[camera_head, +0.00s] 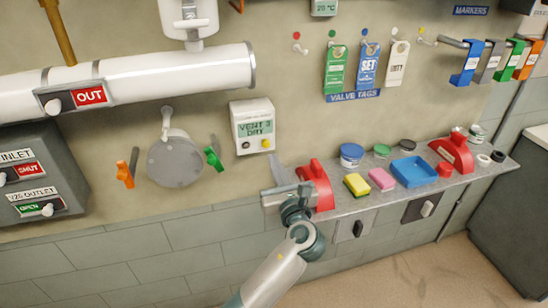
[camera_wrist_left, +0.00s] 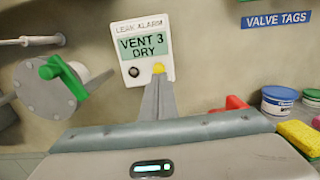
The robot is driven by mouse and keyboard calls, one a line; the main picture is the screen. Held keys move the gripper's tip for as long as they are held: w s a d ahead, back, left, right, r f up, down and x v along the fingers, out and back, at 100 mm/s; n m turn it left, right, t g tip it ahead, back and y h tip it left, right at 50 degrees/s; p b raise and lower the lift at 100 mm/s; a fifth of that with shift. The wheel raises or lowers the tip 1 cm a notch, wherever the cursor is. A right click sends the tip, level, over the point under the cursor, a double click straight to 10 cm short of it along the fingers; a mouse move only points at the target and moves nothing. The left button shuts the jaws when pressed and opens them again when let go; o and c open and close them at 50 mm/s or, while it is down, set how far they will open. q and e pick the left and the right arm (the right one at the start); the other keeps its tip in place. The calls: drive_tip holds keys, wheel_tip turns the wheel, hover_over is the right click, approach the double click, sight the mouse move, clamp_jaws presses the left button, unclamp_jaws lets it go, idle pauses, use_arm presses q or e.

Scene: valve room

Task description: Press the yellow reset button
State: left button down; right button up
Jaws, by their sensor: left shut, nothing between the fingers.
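The yellow reset button (camera_head: 265,143) is at the lower right of a white leak alarm box (camera_head: 252,112) on the wall. The box's screen reads "VENT 3 DRY", and a dark round knob (camera_head: 246,145) sits left of the button. My left gripper (camera_head: 272,160) is shut and empty, with its fingers pointing at the wall just below the box. In the left wrist view the closed fingertips (camera_wrist_left: 158,80) overlap the lower edge of the yellow button (camera_wrist_left: 159,68). I cannot tell whether they touch it. My right gripper is not in view.
A red-handled tool (camera_head: 318,182) stands on the shelf (camera_head: 350,205) close right of my left gripper. Sponges, tubs and a blue tray (camera_head: 413,171) lie farther right. A green valve handle (camera_head: 214,158) juts from the wall left of the box. A white pipe runs above.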

use_arm(q)
drive_tip(key=p+v, duration=0.3)
drive_tip(key=v, duration=0.4)
drive_tip(key=shift+s, duration=0.4)
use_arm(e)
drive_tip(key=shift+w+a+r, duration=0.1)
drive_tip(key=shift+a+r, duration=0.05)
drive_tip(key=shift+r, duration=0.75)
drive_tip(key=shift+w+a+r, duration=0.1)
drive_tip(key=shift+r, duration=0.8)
use_arm(q)
drive_tip(key=shift+d+f, duration=0.1)
drive_tip(key=shift+d, duration=0.05)
